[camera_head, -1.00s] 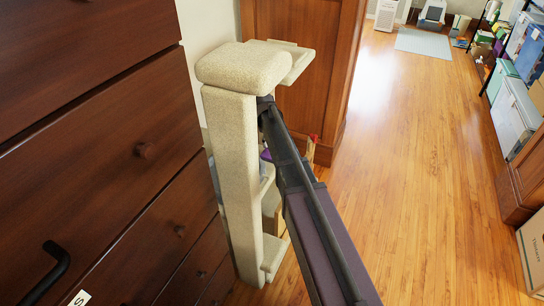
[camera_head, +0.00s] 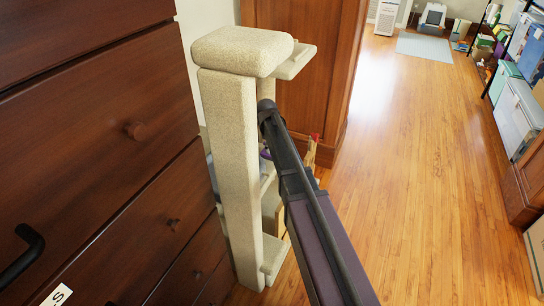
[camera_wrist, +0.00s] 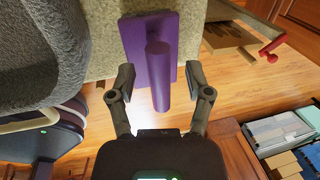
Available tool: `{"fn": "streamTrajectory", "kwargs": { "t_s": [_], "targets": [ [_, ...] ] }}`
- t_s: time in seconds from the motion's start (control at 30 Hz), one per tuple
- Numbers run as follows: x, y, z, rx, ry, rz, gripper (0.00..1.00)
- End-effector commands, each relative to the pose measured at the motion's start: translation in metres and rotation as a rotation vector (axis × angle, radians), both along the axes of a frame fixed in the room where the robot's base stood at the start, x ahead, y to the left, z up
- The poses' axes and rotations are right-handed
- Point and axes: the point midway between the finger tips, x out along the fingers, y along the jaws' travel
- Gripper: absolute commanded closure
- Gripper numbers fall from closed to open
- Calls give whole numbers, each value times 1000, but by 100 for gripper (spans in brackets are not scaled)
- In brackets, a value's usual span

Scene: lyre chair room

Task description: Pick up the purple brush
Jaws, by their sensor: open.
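The purple brush (camera_wrist: 157,75) shows in the wrist view, with a flat rectangular head and a round handle pointing toward my gripper. The head lies against a beige carpeted surface. My gripper (camera_wrist: 160,85) is open, with one finger on each side of the handle and visible gaps between. In the head view, only a small purple patch (camera_head: 266,154) shows beside my arm, on the cat tree (camera_head: 225,150). My gripper is hidden there behind the tree and my arm.
A dark wooden dresser (camera_head: 100,150) with knobs stands close at left. A grey plush surface (camera_wrist: 40,55) is left of the brush in the wrist view. A red-handled thing (camera_wrist: 271,50) lies at upper right. Wooden floor (camera_head: 430,190) is clear to the right.

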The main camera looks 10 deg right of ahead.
Motion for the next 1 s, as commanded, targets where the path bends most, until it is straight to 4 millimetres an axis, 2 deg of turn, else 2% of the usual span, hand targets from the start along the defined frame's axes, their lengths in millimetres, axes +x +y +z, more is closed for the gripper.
{"fn": "streamTrajectory", "kwargs": {
  "t_s": [0.53,0.57,0.7,0.77,0.8,1.0],
  "targets": [
    [0,-1,0,0,0,0,35],
    [0,-1,0,0,0,0,38],
    [0,-1,0,0,0,-1,79],
    [0,-1,0,0,0,-1,97],
    [0,-1,0,0,0,-1,100],
    [0,-1,0,0,0,-1,100]
  ]
}}
